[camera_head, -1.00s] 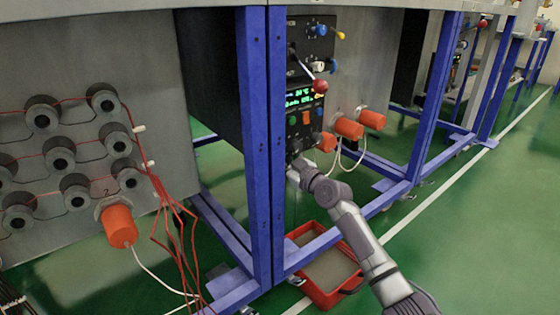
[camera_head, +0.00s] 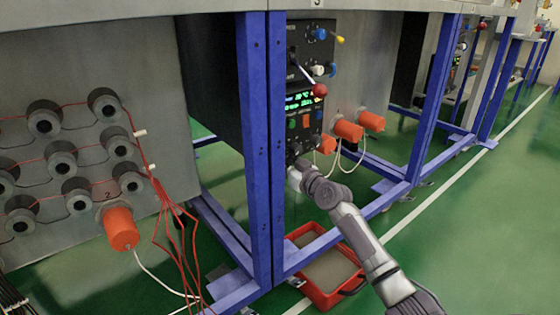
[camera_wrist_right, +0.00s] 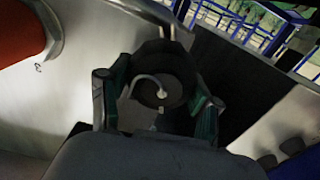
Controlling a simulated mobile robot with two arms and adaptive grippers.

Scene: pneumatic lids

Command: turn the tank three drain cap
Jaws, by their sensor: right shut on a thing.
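The drain cap (camera_wrist_right: 160,72), dark and round with a pale hub and a thin pale curved line across it, sits between the fingers of my right gripper (camera_wrist_right: 158,108) in the right wrist view. The gripper is shut on it, one finger on each side. In the head view my right arm reaches in from the lower right. Its wrist ends just below the control panel (camera_head: 304,105) of the tank marked 3 (camera_head: 345,55). The fingers and cap are hidden there. My left gripper is in neither view.
A blue frame post (camera_head: 264,150) stands close left of my right wrist. Orange cylinders (camera_head: 348,130) with white cables stick out to the right. A red tray (camera_head: 318,297) lies on the green floor below. Red wires (camera_head: 170,210) hang at the left.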

